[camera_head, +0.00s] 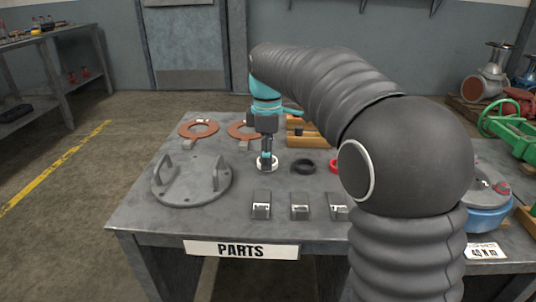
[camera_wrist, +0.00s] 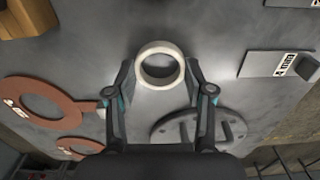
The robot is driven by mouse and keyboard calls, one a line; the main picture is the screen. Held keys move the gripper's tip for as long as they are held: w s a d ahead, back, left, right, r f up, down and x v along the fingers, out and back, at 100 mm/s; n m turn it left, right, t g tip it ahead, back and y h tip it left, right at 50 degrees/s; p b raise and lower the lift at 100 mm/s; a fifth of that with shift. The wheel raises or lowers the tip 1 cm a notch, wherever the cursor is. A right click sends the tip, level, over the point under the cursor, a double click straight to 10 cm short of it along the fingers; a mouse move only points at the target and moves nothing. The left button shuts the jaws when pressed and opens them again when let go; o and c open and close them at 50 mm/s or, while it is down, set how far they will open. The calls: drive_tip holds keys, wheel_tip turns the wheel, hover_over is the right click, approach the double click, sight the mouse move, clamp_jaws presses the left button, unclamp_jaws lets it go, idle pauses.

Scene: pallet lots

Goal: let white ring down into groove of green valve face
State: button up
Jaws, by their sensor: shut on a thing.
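The white ring (camera_head: 262,169) is at the parts table, low under my gripper (camera_head: 267,155). In the wrist view the white ring (camera_wrist: 160,47) lies between the two fingers of my gripper (camera_wrist: 160,77), which are shut on its outer sides. I cannot tell whether the ring touches the tabletop. A green valve with a handwheel (camera_head: 507,116) stands at the right edge of the head view, well away from my gripper. Its groove cannot be made out, and part of the valve is cut off by the picture edge.
The table (camera_head: 140,219) holds a grey round plate with upright lugs (camera_head: 190,185), copper-coloured rings (camera_head: 198,128), a black ring (camera_head: 303,167) and small labelled blocks (camera_head: 261,205). A blue-sided round part (camera_head: 487,221) sits at right. My arm hides the table's middle right.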

drive_tip(key=shift+r+p, duration=1.5)
drive_tip(key=shift+r, duration=0.85)
